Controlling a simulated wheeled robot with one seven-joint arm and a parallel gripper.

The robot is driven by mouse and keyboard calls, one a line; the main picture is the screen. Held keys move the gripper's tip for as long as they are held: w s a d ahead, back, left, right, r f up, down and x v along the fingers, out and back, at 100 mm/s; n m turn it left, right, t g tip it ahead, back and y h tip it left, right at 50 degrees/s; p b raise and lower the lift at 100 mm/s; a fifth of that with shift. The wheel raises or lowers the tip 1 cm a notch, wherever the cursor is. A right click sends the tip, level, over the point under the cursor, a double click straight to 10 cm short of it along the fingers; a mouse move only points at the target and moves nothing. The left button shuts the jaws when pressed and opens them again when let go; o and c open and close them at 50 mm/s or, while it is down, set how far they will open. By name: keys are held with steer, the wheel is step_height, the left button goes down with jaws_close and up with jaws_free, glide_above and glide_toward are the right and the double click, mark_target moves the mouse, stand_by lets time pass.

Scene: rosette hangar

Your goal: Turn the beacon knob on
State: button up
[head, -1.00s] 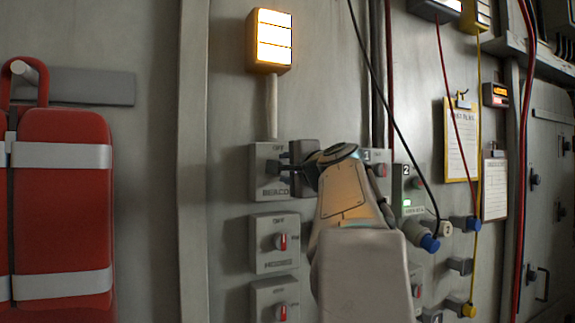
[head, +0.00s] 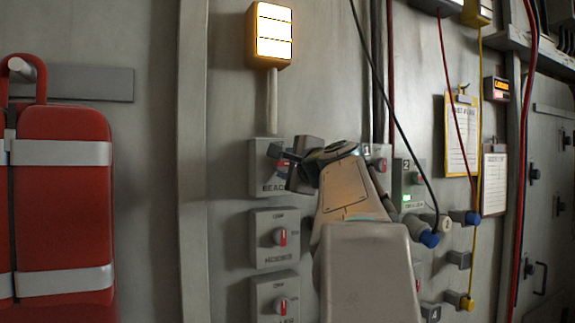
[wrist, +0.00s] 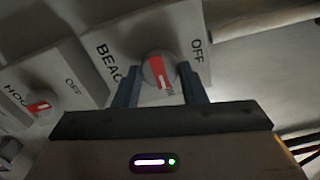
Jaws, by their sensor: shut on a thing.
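The beacon box (head: 262,181) is a grey wall panel; my arm covers part of it in the head view. In the wrist view its face (wrist: 122,35) shows the words BEACON, partly hidden, and OFF. The beacon knob (wrist: 158,70) is round and grey with a red stripe, whose white tip lies near the partly covered ON mark. My gripper (wrist: 160,88) has one finger on each side of the knob and is shut on it; it also shows tilted in the head view (head: 281,166). The beacon lamp (head: 270,36) above the box is lit.
Similar knob boxes stand close below, the nearest (head: 274,238) marked HOOD or similar. A red case (head: 62,200) hangs at the left. Cables, a green-lit box (head: 408,185) and blue plugs (head: 429,239) lie right of my arm.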

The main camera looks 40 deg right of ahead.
steer(key=o, duration=1)
steer(key=shift+s, duration=0.1)
steer(key=b+v, duration=0.3)
steer(key=v, duration=1)
steer(key=shift+s+b, duration=0.35)
steer(key=shift+b, duration=0.05)
steer(key=shift+f, duration=0.1)
steer(key=w+a+f+n+g+y, duration=0.3)
steer(key=a+f+n, duration=0.3)
steer(key=f, duration=0.6)
steer(key=w+a+f+n+g+y, duration=0.2)
steer(key=w+a+f+n+g, duration=0.15)
steer(key=a+f, duration=0.65)
steer(key=s+a+f+n+g, duration=0.2)
steer(key=s+a+f+n, duration=0.1)
steer(key=f, duration=0.6)
steer(key=s+a+f+n+g, duration=0.3)
steer(key=s+a+f+n, duration=0.1)
steer(key=f, duration=0.5)
steer(key=s+a+f+n+g, duration=0.2)
steer(key=s+a+f+n, duration=0.1)
steer(key=s+f+n, duration=0.2)
steer(key=shift+a+f+n+h, duration=0.2)
steer(key=shift+f+n, duration=0.3)
steer(key=shift+f, duration=0.55)
steer(key=shift+a+f+n+h, duration=0.15)
steer(key=shift+f+n, duration=0.3)
steer(key=shift+f, duration=0.6)
